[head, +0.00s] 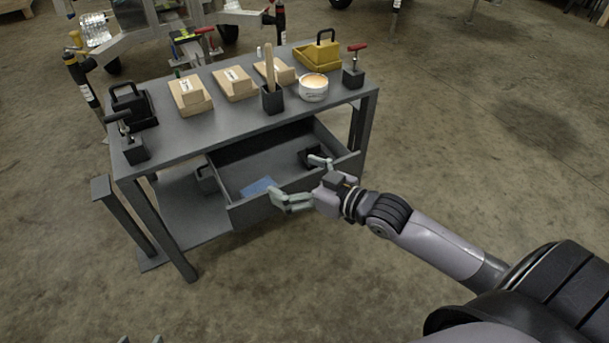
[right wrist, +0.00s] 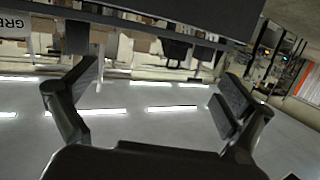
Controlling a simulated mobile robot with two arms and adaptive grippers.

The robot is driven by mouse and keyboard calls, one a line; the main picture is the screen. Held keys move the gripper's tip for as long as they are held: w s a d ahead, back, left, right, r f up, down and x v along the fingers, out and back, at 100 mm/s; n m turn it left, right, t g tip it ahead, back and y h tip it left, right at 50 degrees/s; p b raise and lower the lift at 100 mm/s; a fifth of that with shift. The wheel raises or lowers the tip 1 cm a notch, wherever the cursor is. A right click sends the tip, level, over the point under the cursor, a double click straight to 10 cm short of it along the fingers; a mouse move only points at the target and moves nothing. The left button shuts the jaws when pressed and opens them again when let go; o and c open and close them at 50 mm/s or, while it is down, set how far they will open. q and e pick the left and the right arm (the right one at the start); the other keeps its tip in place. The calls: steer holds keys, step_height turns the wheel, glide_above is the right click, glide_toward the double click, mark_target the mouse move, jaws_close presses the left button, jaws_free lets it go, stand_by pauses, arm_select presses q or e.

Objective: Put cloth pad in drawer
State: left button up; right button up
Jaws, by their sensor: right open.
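The blue cloth pad (head: 260,187) lies in the open grey drawer (head: 333,146), near its front wall at the left of my right gripper. My right gripper (head: 305,181) is at the drawer's front, with its fingers spread; one finger overlaps the front wall in the picture, and contact cannot be told. In the right wrist view, the right gripper (right wrist: 160,85) has its fingers wide apart with nothing between them. Two small grey tips at the bottom edge of the head view may be my left gripper (head: 141,340); most of it is cut off.
The drawer hangs under a grey workbench (head: 190,137). A dark object (head: 311,157) is in the drawer's right end. The floor to the right is clear.

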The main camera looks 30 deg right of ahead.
arm_select(q)
steer(key=s+g, duration=0.1)
steer(key=s+a+f, duration=0.1)
steer(key=s, duration=0.1)
steer(key=shift+f+g, duration=0.2)
steer(key=shift+g, duration=0.2)
arm_select(e)
steer(key=s+a+f+m+g+h, duration=0.1)
steer(key=s+f+g, duration=0.3)
steer(key=s, duration=0.5)
steer(key=s+a+f+m+g+h, duration=0.1)
steer(key=s+f+g+h, duration=0.3)
steer(key=s+f, duration=0.3)
steer(key=s, duration=0.3)
steer(key=shift+s+a+f+m+h, duration=0.2)
steer(key=shift+a+m+h, duration=0.1)
